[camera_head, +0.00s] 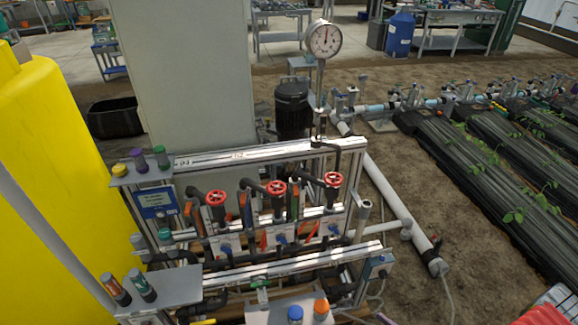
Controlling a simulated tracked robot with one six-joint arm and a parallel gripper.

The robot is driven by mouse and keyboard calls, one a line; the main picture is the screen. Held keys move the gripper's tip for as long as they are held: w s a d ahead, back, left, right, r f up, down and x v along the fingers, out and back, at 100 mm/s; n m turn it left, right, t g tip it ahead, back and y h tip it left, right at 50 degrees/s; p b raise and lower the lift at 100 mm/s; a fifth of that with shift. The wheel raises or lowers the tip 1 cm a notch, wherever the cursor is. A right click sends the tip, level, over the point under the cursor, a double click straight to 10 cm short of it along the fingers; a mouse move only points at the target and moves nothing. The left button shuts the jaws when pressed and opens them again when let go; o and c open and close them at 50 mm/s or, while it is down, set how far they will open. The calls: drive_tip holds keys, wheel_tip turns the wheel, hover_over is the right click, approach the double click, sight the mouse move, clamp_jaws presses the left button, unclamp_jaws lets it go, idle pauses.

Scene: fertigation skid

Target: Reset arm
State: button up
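My gripper and arm are not recognisable in the head view, so the arm's pose and the gripper's state cannot be seen. The fertigation skid (240,156) stands in the middle, a metal rail frame with pipes. Three red handwheel valves, left (216,198), middle (276,188) and right (333,180), sit in a row on it. A round pressure gauge (324,40) stands upright on a post behind the frame. Coloured-cap bottles (138,161) stand on a small shelf at the skid's upper left.
A large yellow tank (60,150) fills the left side. A pale grey cabinet (185,70) and a black pump (292,105) stand behind the skid. A white pipe (385,190) crosses the soil at right, beside dark planted rows (500,200). A blue barrel (400,33) stands farther back.

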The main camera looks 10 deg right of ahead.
drive_tip(key=a+r+n+g+h, duration=0.25)
drive_tip(key=r+n+g, duration=0.55)
drive_tip(key=r+n, duration=0.5)
drive_tip(key=a+r+n+g+h, duration=0.3)
drive_tip(key=r+n+g, duration=0.55)
drive_tip(key=r, duration=0.95)
drive_tip(key=a+r+n+t+h, duration=0.1)
drive_tip(key=a+r+n+t, duration=0.2)
drive_tip(key=r, duration=0.7)
drive_tip(key=a+r+n+t+h, duration=0.1)
drive_tip(key=a+r+n+t, duration=0.3)
drive_tip(key=a+r+n, duration=0.3)
drive_tip(key=a+r, duration=0.3)
drive_tip(key=a, duration=0.2)
drive_tip(key=shift+r, duration=0.2)
drive_tip(key=shift+t+h, duration=0.25)
